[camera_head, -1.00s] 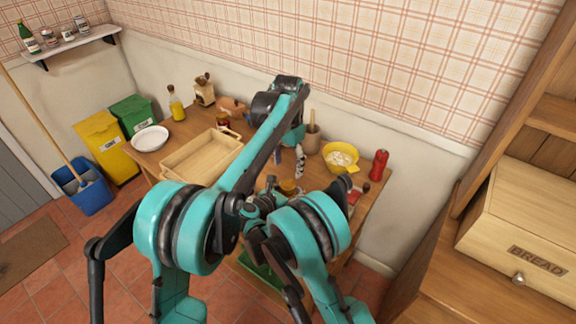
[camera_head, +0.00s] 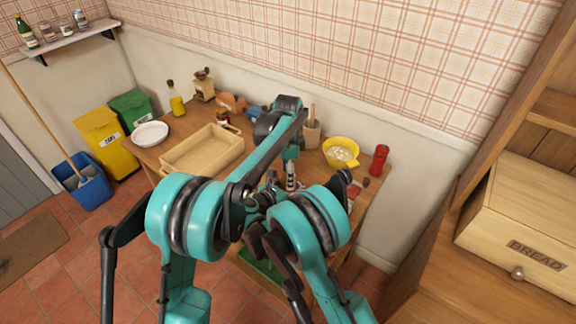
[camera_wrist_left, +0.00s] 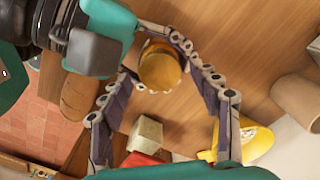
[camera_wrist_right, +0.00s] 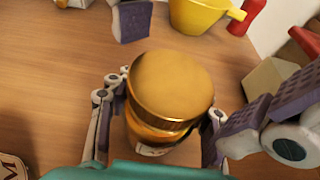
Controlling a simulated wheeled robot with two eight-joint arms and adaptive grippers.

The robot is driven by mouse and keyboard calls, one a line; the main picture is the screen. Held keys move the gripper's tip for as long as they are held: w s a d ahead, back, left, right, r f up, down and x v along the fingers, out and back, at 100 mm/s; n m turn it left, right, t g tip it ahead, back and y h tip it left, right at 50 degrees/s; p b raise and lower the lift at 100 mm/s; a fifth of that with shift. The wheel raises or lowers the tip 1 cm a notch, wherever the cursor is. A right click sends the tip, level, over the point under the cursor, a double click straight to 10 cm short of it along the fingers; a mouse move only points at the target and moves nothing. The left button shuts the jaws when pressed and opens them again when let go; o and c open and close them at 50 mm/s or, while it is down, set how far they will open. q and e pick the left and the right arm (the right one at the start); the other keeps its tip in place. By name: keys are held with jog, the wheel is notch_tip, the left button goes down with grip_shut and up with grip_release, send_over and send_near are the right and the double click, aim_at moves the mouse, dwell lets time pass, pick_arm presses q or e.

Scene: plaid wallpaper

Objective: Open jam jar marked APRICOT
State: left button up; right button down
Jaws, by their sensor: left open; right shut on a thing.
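A jar with a gold lid (camera_wrist_right: 170,85) stands upright in the right wrist view. Only a sliver of its label shows, and I cannot read it. My right gripper (camera_wrist_right: 165,110) is shut on the jar, with a finger on each side below the lid. The lid also shows in the left wrist view (camera_wrist_left: 160,68). My left gripper (camera_wrist_left: 165,110) is open, its fingers spread near the lid and apart from it. In the head view, my arms hide the jar.
A yellow bowl (camera_head: 341,152), a red pepper mill (camera_head: 380,158) and a utensil pot (camera_head: 312,134) stand at the back right of the table. A wooden tray (camera_head: 185,168) lies at the left, with another jar (camera_head: 222,118) behind it. A pale block (camera_wrist_right: 268,80) is near the held jar.

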pick_arm(q)
jog(key=shift+f, duration=0.55)
jog(key=shift+c, duration=0.2)
jog(key=c, duration=1.2)
jog(key=shift+o, duration=0.2)
jog(key=n, duration=0.8)
jog(key=shift+c, duration=0.2)
jog(key=n, duration=0.4)
jog(key=shift+n, duration=0.3)
jog(key=n, duration=0.3)
jog(key=shift+r, duration=0.25)
